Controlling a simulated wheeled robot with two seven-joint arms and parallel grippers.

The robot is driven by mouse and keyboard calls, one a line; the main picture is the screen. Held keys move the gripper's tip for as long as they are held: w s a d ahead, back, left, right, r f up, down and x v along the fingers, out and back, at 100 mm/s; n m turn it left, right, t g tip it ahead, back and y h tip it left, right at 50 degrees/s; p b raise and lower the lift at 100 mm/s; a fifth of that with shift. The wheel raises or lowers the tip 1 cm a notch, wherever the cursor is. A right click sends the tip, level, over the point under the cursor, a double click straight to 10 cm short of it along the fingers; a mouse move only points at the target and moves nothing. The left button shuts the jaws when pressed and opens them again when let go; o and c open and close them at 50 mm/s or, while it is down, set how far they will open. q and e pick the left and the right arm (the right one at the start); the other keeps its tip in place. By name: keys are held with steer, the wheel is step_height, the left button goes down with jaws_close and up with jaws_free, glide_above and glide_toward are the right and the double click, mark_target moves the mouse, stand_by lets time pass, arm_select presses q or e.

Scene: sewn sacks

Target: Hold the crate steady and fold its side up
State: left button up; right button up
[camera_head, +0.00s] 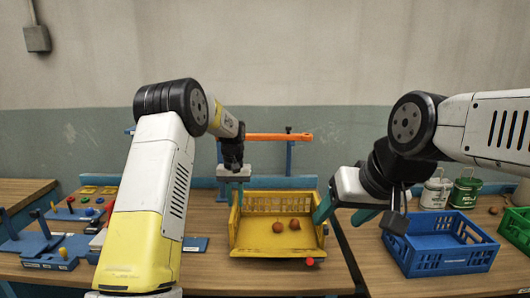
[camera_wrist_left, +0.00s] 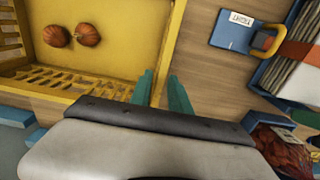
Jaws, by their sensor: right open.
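The yellow crate (camera_head: 262,242) stands on the table with slatted back and side walls; no raised wall shows at its front. A few brown-orange round things (camera_head: 278,227) lie in it and also show in the left wrist view (camera_wrist_left: 88,32). My left gripper (camera_head: 235,191) is at the crate's left wall, teal fingers pointing down. In the left wrist view its fingers (camera_wrist_left: 162,90) close on either side of the yellow wall. My right gripper (camera_head: 338,219) is open and empty beside the crate's right wall.
A blue crate (camera_head: 440,268) stands at the right, with a green crate (camera_head: 517,226) beyond it. White and green cans (camera_head: 465,192) stand behind. An orange bar (camera_head: 280,137) on blue posts is behind the yellow crate. Blue fixtures (camera_head: 50,262) fill the left.

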arm_select(q)
jaws_close()
arm_select(e)
steer(key=shift+w+f, duration=0.1)
steer(key=shift+w, duration=0.15)
steer(key=c, duration=0.8)
steer(key=w+f+g, duration=0.1)
steer(key=w, duration=0.1)
steer(key=w+a+f+g, duration=0.1)
steer(key=w+f, duration=0.1)
steer(key=w+a+f+g, duration=0.1)
steer(key=w, duration=0.1)
steer(key=shift+w+a+f+h, duration=0.15)
steer(key=shift+f+h, duration=0.2)
steer(key=shift+h, duration=0.05)
jaws_close()
steer(key=w+a+f+g, duration=0.1)
steer(key=w+f, duration=0.1)
steer(key=f, duration=0.4)
steer(key=w+a+f+g+h, duration=0.1)
steer(key=f, duration=0.5)
steer(key=w+a+f+g, duration=0.1)
steer(key=w+f, duration=0.1)
steer(key=f, duration=0.4)
steer(key=shift+w+a+f+m, duration=0.3)
steer(key=shift+a+f+m, duration=0.05)
steer(key=shift+f+m, duration=0.05)
steer(key=shift+w+r, duration=0.1)
steer(key=shift+w, duration=0.05)
